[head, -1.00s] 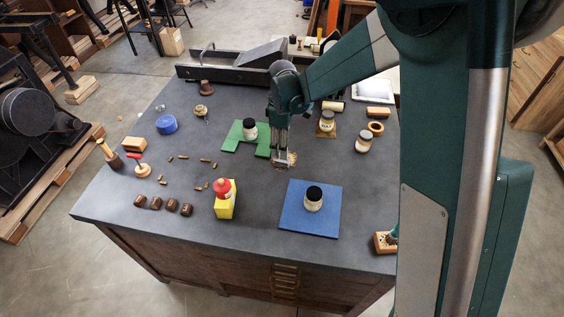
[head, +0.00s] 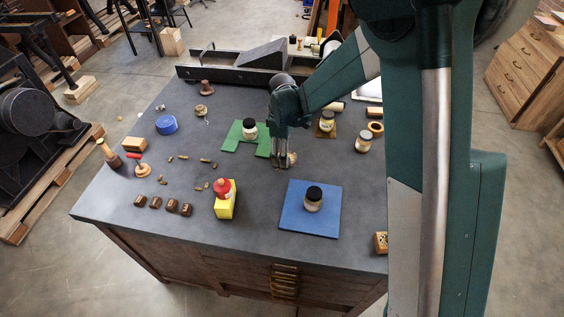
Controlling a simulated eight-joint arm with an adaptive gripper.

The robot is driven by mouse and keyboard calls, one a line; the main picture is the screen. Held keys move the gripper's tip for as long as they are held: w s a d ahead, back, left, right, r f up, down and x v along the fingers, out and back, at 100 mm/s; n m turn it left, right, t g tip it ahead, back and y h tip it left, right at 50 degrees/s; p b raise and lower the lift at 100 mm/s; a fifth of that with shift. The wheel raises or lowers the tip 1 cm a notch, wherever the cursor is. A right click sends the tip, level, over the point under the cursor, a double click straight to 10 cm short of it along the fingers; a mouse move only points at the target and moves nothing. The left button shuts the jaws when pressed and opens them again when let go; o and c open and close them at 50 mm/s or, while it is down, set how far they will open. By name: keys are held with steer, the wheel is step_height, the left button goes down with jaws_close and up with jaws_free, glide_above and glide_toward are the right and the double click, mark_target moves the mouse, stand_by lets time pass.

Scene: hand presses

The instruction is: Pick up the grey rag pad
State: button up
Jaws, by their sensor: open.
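My gripper (head: 281,164) points down, open, low over the middle of the dark table, between the green mat and the blue mat. A small pale tan-grey pad-like thing (head: 292,158) shows at the right side of my fingertips. My fingers hide part of it. It may be the grey rag pad, but it is too small to be sure. I cannot tell whether my fingers touch it or stand around it.
A green mat (head: 232,137) with a jar (head: 249,127) lies left of my gripper. A blue mat (head: 309,226) with a dark-lidded jar (head: 313,199) lies in front. A yellow block with a red-topped bottle (head: 225,203) stands front left. More jars (head: 364,142) stand to the right.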

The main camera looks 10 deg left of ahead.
steer(key=shift+f, duration=1.55)
steer(key=c, duration=0.9)
